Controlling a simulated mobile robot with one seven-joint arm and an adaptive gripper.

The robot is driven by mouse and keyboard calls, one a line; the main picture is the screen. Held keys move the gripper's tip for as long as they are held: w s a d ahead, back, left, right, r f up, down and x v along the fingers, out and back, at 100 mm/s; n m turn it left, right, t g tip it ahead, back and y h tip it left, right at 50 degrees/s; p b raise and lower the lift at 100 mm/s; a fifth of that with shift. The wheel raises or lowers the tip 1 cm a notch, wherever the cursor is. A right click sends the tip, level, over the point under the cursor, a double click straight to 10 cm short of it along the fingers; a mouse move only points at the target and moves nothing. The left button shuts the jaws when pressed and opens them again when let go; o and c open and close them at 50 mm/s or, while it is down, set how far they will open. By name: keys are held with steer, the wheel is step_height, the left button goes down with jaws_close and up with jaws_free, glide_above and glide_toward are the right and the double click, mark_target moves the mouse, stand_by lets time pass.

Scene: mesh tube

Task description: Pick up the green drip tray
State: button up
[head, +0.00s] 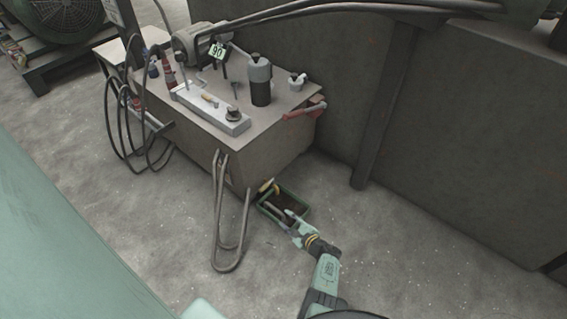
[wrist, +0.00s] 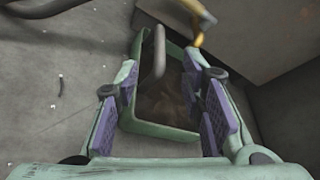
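The green drip tray (head: 266,208) lies on the concrete floor at the foot of the machine's cabinet, with a dark inside. In the wrist view the tray (wrist: 160,130) is below and between my fingers, its near rim under the gripper. My gripper (wrist: 165,105) is open, with a purple-padded finger on each side of the tray's width. I cannot tell from these frames whether the pads touch the rim. In the head view my gripper (head: 290,218) is at the tray's near right side and hides part of it.
A bent metal tube (head: 217,225) stands on the floor left of the tray and reaches over it in the wrist view. A yellow spout (head: 267,185) hangs at the tray's far edge. The cabinet (head: 210,150) stands close behind. Floor to the right is clear.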

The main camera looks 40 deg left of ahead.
mark_target(277, 211)
steer(key=b+x, duration=0.7)
steer(key=x, duration=0.3)
steer(key=shift+d+f, duration=0.1)
steer(key=shift+f, duration=0.1)
steer(key=shift+w+a+b, duration=0.1)
steer(key=shift+a+b, duration=0.2)
steer(key=shift+a, duration=0.1)
steer(key=shift+r, duration=0.1)
steer(key=shift+c, duration=0.3)
jaws_close()
